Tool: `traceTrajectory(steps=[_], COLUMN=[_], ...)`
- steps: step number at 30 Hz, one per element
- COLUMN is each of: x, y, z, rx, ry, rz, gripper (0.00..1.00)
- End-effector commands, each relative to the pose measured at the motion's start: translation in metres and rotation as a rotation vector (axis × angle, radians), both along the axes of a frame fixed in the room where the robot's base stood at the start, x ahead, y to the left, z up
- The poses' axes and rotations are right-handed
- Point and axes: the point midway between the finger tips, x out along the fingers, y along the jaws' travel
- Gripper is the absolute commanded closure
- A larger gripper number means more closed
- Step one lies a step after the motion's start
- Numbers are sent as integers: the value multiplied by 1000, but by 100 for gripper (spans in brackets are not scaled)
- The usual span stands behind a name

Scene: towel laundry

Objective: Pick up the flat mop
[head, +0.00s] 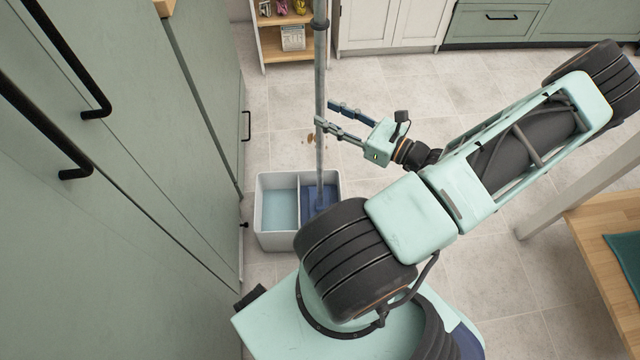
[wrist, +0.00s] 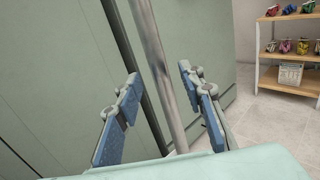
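The flat mop's grey metal pole (head: 320,70) stands nearly upright in the head view. Its lower end goes down into the blue right compartment of a two-part bucket (head: 272,241); the mop's head cannot be clearly made out there. My gripper (head: 326,113) is at the pole, well above the bucket, coming from the right. In the wrist view the pole (wrist: 153,45) passes between the spread blue-padded fingers of my gripper (wrist: 160,82). The fingers are open, with a gap visible on each side of the pole.
Tall green cabinets (head: 130,180) with black handles stand close on the left of the bucket. A wooden shelf (head: 272,48) with small items is at the back. A wooden table (head: 590,230) is at the right.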

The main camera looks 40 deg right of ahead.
Motion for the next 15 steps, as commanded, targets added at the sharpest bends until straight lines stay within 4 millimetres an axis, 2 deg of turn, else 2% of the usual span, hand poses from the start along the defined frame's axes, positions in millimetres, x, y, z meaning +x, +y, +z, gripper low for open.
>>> traceTrajectory(steps=[3, 6, 15], x=[18, 28, 32], y=[6, 9, 10], z=[0, 0, 2], rx=[0, -1, -1], ry=[-1, 0, 1], rz=[2, 1, 0], gripper=[64, 64, 65])
